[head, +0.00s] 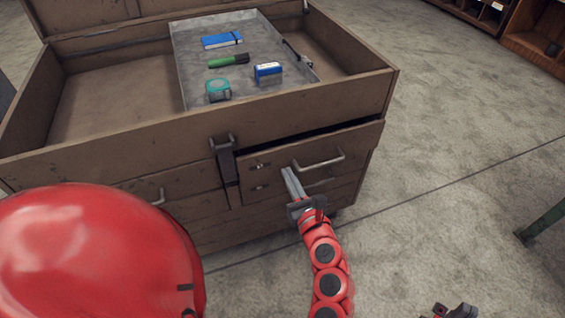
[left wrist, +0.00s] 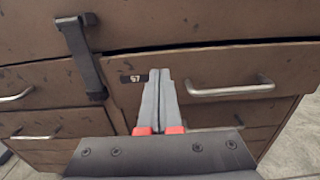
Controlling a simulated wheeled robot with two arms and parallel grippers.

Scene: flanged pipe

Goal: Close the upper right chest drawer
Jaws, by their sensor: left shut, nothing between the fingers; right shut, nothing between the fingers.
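The upper right drawer (head: 270,180) of the brown chest (head: 110,148) stands slightly out, with a dark gap along its top edge. Its metal bar handle (head: 320,161) is on the front, and the drawer also shows in the left wrist view (left wrist: 215,72) with its handle (left wrist: 232,91). My left gripper (head: 290,175) is shut and empty, its tips at the drawer front left of the handle; I cannot tell whether they touch. The left fingers also fill the middle of the left wrist view (left wrist: 159,74). My right gripper (head: 455,312) is shut, partly cut off at the bottom right.
The chest's lid is open. A grey tray (head: 193,83) inside holds a blue box (head: 222,41), a green-handled tool (head: 226,61), a teal tape measure (head: 218,89) and other items. A dark latch (head: 226,160) hangs beside the drawer.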

